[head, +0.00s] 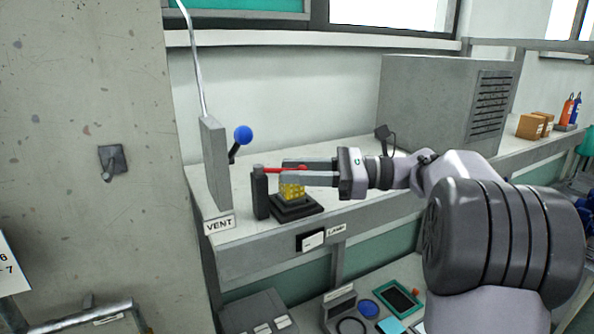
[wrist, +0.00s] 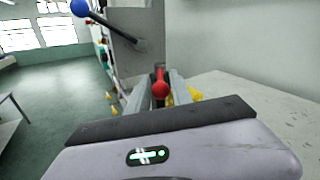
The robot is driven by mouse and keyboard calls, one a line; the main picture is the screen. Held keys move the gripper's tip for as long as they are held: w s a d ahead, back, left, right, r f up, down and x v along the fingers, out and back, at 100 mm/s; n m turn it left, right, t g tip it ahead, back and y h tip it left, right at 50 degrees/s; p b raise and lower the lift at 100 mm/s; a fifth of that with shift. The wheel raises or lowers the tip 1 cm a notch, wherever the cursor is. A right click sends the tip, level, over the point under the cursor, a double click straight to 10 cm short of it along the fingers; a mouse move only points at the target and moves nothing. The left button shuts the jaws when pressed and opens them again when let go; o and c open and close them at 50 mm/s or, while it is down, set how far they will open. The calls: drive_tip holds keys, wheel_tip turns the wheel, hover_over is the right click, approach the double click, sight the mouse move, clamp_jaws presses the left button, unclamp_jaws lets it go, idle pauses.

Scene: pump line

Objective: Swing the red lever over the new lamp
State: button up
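The red lever (head: 315,168) runs right from a small black post (head: 260,191). It lies level above the yellow lamp (head: 291,190), which sits on a black stepped base (head: 297,207). My gripper (head: 282,170) comes from the right, with one finger on each side of the lever and above the lamp. In the wrist view the lever's red knob (wrist: 160,88) is between the fingers (wrist: 160,80), and bits of yellow show on both sides. A gap shows between the fingers, but whether they press on the lever is unclear.
A grey upright panel (head: 215,165) with a blue-knobbed lever (head: 242,135) and a VENT label stands left of the post. A large grey box (head: 440,105) is at the back right. The bench top between is mostly clear. A pillar (head: 90,150) stands left.

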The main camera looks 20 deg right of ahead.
drive_tip(key=shift+o, duration=1)
drive_tip(key=shift+a, duration=0.1)
